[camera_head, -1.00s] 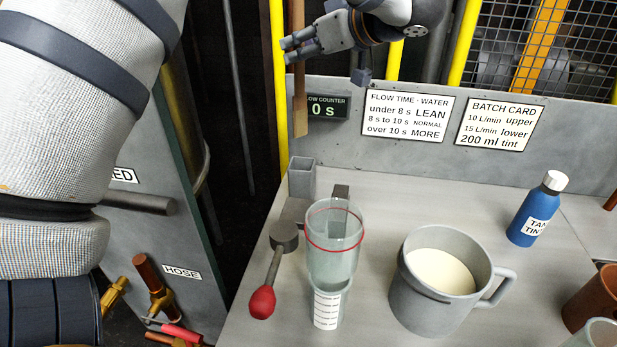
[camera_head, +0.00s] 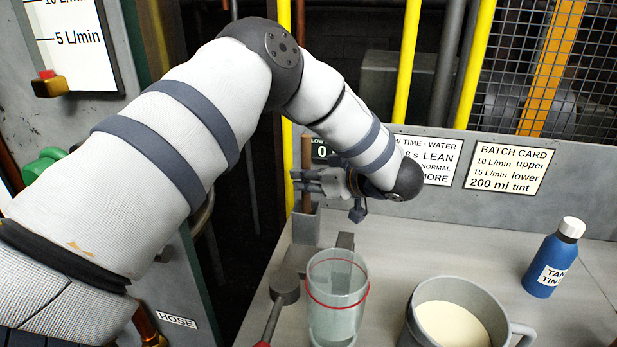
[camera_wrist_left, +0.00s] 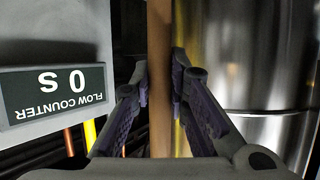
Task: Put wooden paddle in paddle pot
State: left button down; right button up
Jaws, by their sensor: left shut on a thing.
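The wooden paddle (camera_head: 306,152) stands upright in the head view, its lower end at the mouth of the square grey paddle pot (camera_head: 305,230). I cannot tell how far inside the pot that end sits. My left gripper (camera_head: 307,181) is shut on the paddle just above the pot. In the left wrist view, the gripper's fingers (camera_wrist_left: 160,88) press on both sides of the paddle's shaft (camera_wrist_left: 160,130). My right gripper is out of view.
A clear cup with a red band (camera_head: 336,312) stands in front of the pot, beside a red-knobbed lever (camera_head: 283,291). A grey jug of pale liquid (camera_head: 415,322) and a blue bottle (camera_head: 552,262) stand to the right. The bench's back right is clear.

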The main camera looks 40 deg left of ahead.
pick_arm(q)
jog(key=shift+r, duration=0.15)
jog(key=c, duration=1.6)
grip_release()
jog(key=shift+f, duration=0.2)
jog(key=shift+o, duration=0.2)
jog(key=v, duration=1.2)
jog(key=shift+r, duration=0.2)
